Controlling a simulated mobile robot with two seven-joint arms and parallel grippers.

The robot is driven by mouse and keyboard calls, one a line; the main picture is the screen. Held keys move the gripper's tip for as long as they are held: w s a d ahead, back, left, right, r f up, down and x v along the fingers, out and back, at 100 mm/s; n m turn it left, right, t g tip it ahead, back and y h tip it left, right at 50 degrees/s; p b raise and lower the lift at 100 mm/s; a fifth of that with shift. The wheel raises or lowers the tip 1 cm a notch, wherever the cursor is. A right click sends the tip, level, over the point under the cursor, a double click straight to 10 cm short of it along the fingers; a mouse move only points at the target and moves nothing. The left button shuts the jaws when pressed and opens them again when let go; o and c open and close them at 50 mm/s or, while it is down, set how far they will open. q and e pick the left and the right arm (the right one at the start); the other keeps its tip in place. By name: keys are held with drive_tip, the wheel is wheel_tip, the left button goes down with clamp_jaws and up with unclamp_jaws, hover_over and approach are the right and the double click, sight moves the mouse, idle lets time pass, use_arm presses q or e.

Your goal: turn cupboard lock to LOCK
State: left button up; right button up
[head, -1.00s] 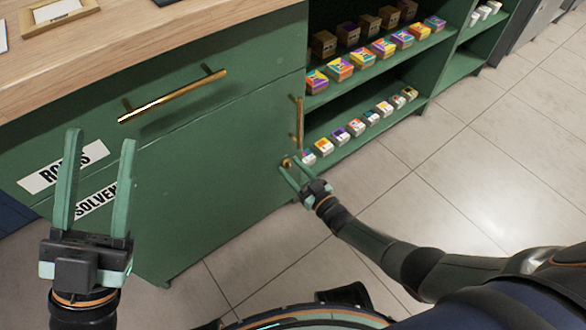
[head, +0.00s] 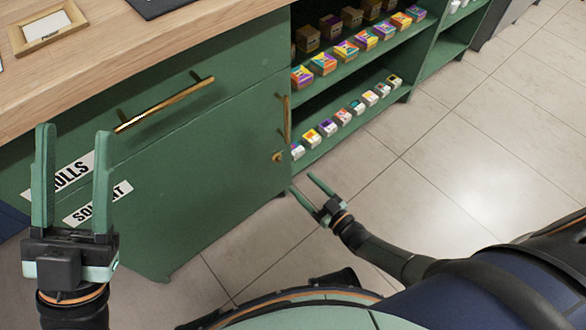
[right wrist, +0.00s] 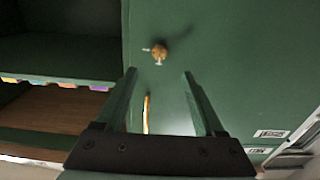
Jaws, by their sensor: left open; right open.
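The cupboard lock is a small round brass knob (head: 278,157) low on the green cupboard door (head: 215,165), near its right edge. It also shows in the right wrist view (right wrist: 160,52), with small pale marks beside and below it; I cannot read them or the knob's setting. My right gripper (head: 302,184) is open and empty, apart from the knob, lower and to its right in the head view. In the right wrist view its fingers (right wrist: 159,72) point toward the knob. My left gripper (head: 75,132) is open and empty, in front of the cupboard's left part.
A vertical brass handle (head: 286,118) is just above the knob in the head view. A drawer handle (head: 165,104) sticks out higher left. Open shelves (head: 350,92) with several small boxes lie to the right. The tiled floor (head: 430,165) is clear there.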

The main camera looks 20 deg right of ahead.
drive_tip(key=shift+v, duration=1.25)
